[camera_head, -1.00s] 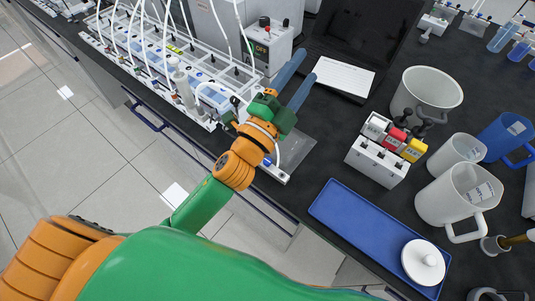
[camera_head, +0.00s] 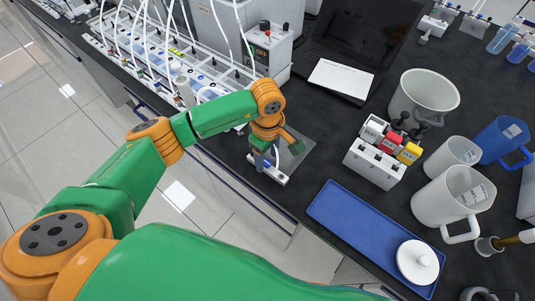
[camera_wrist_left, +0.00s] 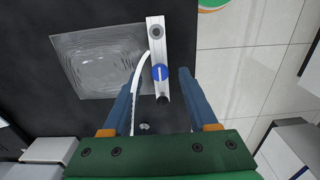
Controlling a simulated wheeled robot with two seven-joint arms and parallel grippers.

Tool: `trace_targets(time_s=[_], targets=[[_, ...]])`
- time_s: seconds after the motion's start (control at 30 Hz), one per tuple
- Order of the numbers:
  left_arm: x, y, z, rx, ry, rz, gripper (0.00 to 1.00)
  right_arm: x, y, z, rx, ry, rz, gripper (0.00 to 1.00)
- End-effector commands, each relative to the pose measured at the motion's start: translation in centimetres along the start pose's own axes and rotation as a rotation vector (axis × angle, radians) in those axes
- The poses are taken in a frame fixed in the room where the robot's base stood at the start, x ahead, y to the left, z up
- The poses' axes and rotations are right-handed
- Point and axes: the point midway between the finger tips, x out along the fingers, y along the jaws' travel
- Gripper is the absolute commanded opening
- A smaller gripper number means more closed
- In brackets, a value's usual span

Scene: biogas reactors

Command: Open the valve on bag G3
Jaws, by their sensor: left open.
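The valve is a blue round knob (camera_wrist_left: 160,72) on a white bar (camera_wrist_left: 157,35) in the left wrist view. A clear bag (camera_wrist_left: 95,62) lies flat on the black bench beside the bar, and a white tube (camera_wrist_left: 138,75) curves near the knob. The bag (camera_head: 293,150) and the bar's end (camera_head: 281,179) also show in the head view. I cannot read a G3 label. My left gripper (camera_head: 266,157) points down over the bar. In the left wrist view its open blue fingers (camera_wrist_left: 156,81) are apart on either side of the knob. My right gripper is out of view.
A control box (camera_head: 268,48), a laptop (camera_head: 350,50), a bottle holder (camera_head: 375,163), white jugs (camera_head: 445,205) and a blue tray (camera_head: 345,220) stand around. The bench's front edge is close.

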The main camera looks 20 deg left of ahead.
Motion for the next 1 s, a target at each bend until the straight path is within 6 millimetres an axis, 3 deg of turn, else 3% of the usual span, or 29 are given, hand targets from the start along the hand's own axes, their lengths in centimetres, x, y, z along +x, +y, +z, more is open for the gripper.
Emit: trace_targets(time_s=[0.3,0.5,0.53,1.0], targets=[[0.82,-0.01,0.05,0.001,-0.001,0.001,0.56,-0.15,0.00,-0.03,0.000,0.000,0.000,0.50],[0.80,-0.01,0.07,0.001,-0.002,0.001,0.02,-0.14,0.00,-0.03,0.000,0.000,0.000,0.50],[0.80,-0.01,0.07,0.001,-0.002,0.001,0.00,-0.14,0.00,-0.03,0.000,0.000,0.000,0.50],[0.99,0.01,0.07,-0.091,-0.002,0.001,0.00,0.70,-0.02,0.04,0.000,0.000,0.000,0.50]])
